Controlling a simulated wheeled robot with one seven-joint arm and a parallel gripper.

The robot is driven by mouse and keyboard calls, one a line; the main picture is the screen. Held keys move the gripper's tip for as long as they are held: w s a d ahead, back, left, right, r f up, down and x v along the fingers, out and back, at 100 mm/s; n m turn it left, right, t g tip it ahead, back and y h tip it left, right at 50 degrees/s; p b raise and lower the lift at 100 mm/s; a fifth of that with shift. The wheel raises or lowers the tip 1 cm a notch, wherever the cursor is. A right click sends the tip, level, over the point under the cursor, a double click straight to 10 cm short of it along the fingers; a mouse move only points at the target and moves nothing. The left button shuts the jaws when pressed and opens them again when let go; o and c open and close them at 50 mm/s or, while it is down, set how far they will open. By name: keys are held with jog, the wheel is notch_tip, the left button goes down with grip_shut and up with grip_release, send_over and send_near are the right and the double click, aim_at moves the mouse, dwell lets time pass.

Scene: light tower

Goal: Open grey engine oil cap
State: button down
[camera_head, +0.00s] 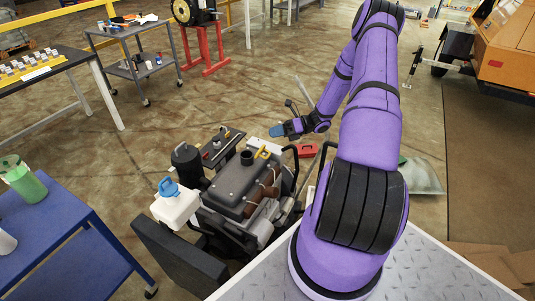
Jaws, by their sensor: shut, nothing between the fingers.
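The engine (232,190) stands low in the middle of the view, with a dark grey top cover. A short dark grey round cap or neck (247,158) rises from the far end of that cover; I take it for the oil cap, and it looks seated. A small yellow handle (262,152) sits just right of it. My gripper (275,131) has blue fingertips and is shut and empty. It points left, above and to the right of the cap in the picture, clearly apart from it.
A white tank (176,208) with a blue cap (168,187) stands at the engine's near left. A black canister (187,160) and a black frame bar (322,160) flank the engine. A blue table (75,225) is at left. A red box (306,150) lies behind.

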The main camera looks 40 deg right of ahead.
aim_at(262, 149)
notch_tip(262, 149, down, 10)
jog(key=d+m+t+h, duration=0.2)
jog(key=m+t, duration=0.6)
jog(key=m, duration=0.1)
jog(key=shift+w+a+f+m+t+h, duration=0.1)
jog(key=shift+w+f+m+t+h, duration=0.95)
jog(key=shift+m, duration=0.5)
jog(key=shift+w+a+f+m+t+h, duration=0.15)
jog(key=shift+w+f+m+t+h, duration=0.65)
jog(key=shift+m+h, duration=0.55)
jog(key=shift+w+a+f+m+t+h, duration=0.1)
jog(key=shift+w+f+m+t+h, duration=0.8)
jog(key=shift+m, duration=0.8)
jog(key=shift+w+r, duration=0.15)
jog(key=shift+r, duration=0.05)
jog(key=shift+w+a+r+g, duration=0.15)
jog(key=shift+w+r+g, duration=0.1)
jog(key=shift+g, duration=0.1)
jog(key=shift+w+a+r, duration=0.1)
jog(key=shift+w+r, duration=0.15)
jog(key=shift+w, duration=0.1)
jog(key=shift+s, duration=0.1)
